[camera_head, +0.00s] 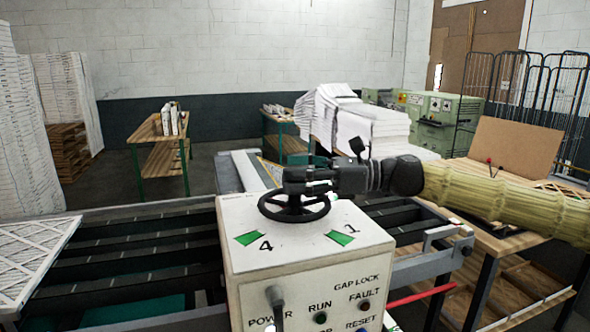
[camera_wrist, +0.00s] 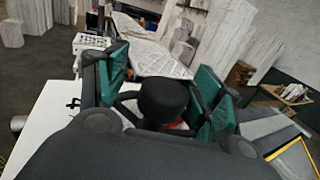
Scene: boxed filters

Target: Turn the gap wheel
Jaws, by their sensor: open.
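The gap wheel (camera_head: 296,214) is a black handwheel lying flat on top of a cream control box (camera_head: 300,257). My gripper (camera_head: 303,182) reaches in from the right, just above the wheel, and hides part of its top. In the wrist view my gripper (camera_wrist: 161,84) is open, with a green-padded finger on each side of a round black knob (camera_wrist: 165,96). The knob stands between the fingers with visible space around it, so it does not look clamped. Part of the wheel's rim (camera_wrist: 128,103) shows beside the knob. A small red part is just behind it.
A wooden bench (camera_head: 500,236) is right.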

